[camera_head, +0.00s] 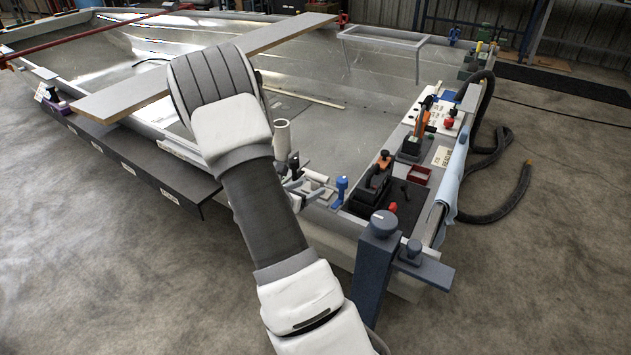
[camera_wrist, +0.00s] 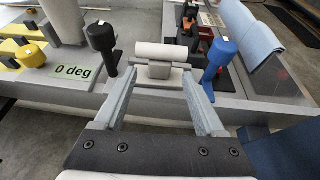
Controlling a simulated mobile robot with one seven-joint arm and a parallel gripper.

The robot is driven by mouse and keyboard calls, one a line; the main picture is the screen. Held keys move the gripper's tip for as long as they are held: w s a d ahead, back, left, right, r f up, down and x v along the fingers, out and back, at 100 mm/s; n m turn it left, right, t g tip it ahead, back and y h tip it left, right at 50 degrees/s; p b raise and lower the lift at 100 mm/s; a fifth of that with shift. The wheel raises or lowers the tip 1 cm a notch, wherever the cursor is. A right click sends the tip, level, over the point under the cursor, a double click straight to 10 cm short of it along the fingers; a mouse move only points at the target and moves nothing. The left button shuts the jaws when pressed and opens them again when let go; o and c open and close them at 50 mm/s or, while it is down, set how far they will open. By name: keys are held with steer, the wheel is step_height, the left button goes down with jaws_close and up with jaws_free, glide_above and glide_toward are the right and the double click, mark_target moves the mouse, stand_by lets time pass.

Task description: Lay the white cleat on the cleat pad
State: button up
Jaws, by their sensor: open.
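The white cleat (camera_wrist: 168,50) shows in the wrist view as a pale horizontal bar on a short grey base, just ahead of and between my fingertips. In the head view it appears as a small white bar (camera_head: 315,175) at the hull's near edge. My gripper (camera_wrist: 159,77) is open, one finger on each side of the cleat's base. Whether either finger touches it I cannot tell. In the head view my gripper (camera_head: 303,187) is small and partly hidden by my forearm. I cannot pick out the cleat pad with certainty.
A black-knobbed post (camera_wrist: 103,40) stands left of the cleat and a blue-knobbed one (camera_wrist: 220,55) right. A label reading "0 deg" (camera_wrist: 74,71) lies left. A plank (camera_head: 130,95) crosses the hull.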

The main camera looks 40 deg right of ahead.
steer(key=s+a+r+m+g+y+p, duration=0.1)
steer(key=s+a+r+m+g+y, duration=0.1)
steer(key=s+a+r+m, duration=0.5)
steer(key=s+a+r+m+g+y, duration=0.1)
steer(key=s+a+r+m+g, duration=0.1)
steer(key=s+a+r+m, duration=0.5)
steer(key=s+a+r+m+t+y, duration=0.2)
steer(key=a+r+y, duration=0.3)
steer(key=a, duration=0.4)
steer(key=s+a+r+m+t+y, duration=0.3)
steer(key=a+r+m+y, duration=0.2)
steer(key=a, duration=0.5)
steer(key=shift+s+r+t, duration=0.35)
steer(key=shift+r+t, duration=0.05)
steer(key=shift+r, duration=0.1)
